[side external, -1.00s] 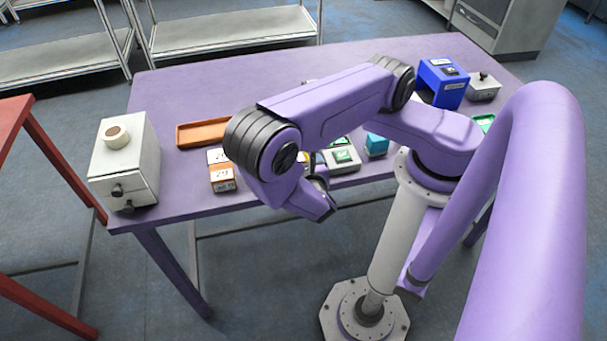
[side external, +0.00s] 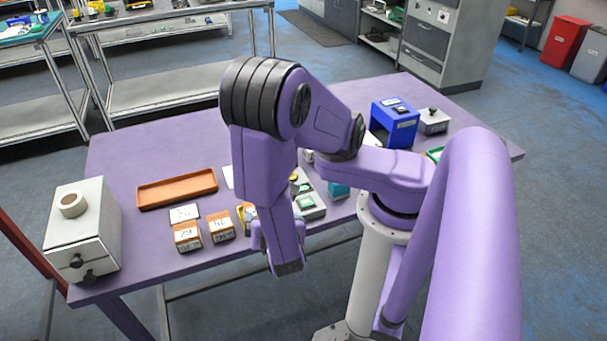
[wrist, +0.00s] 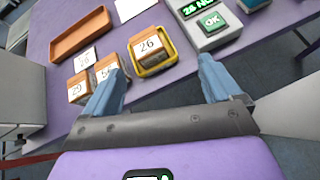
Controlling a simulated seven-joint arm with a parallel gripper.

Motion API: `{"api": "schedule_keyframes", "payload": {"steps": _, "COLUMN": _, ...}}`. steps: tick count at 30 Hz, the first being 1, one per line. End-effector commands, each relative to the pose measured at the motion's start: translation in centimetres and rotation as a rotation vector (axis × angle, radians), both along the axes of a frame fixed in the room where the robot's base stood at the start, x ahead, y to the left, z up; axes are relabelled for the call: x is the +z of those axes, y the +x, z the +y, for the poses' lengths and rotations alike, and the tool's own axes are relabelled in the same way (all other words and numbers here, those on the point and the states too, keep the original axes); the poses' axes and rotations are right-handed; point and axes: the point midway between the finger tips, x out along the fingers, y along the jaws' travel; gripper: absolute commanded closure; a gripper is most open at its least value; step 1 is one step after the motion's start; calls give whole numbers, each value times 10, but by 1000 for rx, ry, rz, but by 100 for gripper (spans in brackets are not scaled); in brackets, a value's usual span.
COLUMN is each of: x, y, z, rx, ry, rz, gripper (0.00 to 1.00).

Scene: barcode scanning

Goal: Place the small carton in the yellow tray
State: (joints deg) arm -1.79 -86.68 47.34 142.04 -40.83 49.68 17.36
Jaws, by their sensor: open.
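The yellow tray (wrist: 167,65) lies on the table, and a brown carton (wrist: 152,48) with a white label reading 26 sits inside it. In the side view the tray (side external: 240,216) is mostly hidden behind my arm. Two more brown cartons with white numbered labels stand left of the tray: one reads 29 (wrist: 78,88), and the other (wrist: 106,68) is partly behind my left finger. My gripper (wrist: 162,64) is open and empty, with its fingers apart on either side of the tray's near side in the wrist view. It is not touching the carton in the tray.
A grey device (wrist: 206,28) with a green OK display stands right of the tray. A long orange tray (side external: 178,188) lies behind the cartons, near a white card (side external: 184,212). A white drawer box (side external: 84,230) with a tape roll stands at the left. A blue stand (side external: 394,122) is at the right.

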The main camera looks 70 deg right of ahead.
Motion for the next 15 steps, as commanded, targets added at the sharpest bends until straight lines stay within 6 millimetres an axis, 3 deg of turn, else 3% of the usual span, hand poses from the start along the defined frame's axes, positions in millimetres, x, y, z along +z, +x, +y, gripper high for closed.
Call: {"api": "schedule_keyframes", "payload": {"steps": 15, "x": 82, "y": -33, "z": -19, "rx": -555, "ry": 598, "rz": 68, "gripper": 9}}
